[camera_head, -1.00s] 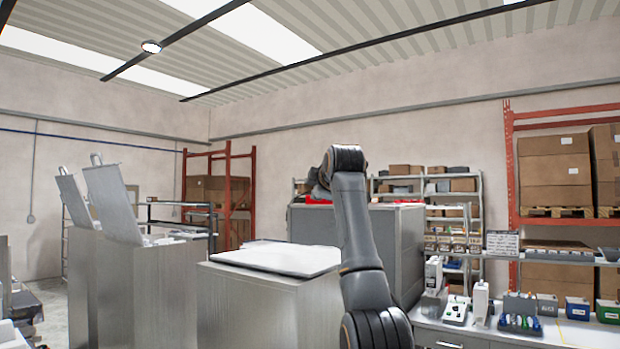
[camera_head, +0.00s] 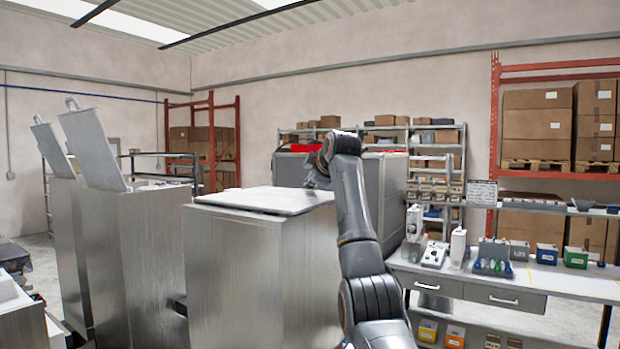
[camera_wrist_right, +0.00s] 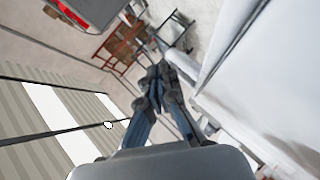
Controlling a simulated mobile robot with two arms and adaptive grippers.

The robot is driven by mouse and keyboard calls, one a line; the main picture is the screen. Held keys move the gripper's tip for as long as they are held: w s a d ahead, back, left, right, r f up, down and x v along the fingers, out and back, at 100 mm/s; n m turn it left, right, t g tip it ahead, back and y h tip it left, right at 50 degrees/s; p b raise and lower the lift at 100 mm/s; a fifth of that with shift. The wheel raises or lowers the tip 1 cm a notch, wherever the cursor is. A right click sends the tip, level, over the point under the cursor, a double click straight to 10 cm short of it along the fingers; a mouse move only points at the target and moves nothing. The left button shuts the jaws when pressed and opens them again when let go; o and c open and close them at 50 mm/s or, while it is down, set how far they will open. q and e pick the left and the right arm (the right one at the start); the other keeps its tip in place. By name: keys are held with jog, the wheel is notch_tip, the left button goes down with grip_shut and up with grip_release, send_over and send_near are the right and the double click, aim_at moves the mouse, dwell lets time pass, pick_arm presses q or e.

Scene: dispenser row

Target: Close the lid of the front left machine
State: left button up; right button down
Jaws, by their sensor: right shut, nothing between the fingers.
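The nearest grey metal machine (camera_head: 235,265) stands in the middle of the head view. Its lid (camera_head: 265,200) lies down over the top, looking almost level; I cannot tell if it is fully seated. Two more machines (camera_head: 150,235) stand to the left, with their lids (camera_head: 90,148) raised and leaning back. My right gripper (camera_head: 312,178) is beside the lid's far right corner, partly hidden by my wrist. In the wrist view my right gripper (camera_wrist_right: 157,75) is shut and empty, with a pale machine surface (camera_wrist_right: 245,100) to its right. My left gripper is not in view.
A big grey cabinet (camera_head: 393,190) stands behind the right arm. A workbench (camera_head: 500,280) with small devices and coloured bins is at the right. Shelving with boxes (camera_head: 535,125) lines the back wall. Open floor (camera_head: 40,265) shows at the left.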

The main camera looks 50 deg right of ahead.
notch_tip(320, 180, up, 5)
send_over(326, 194)
dwell(0.7)
jog(key=shift+w, duration=0.1)
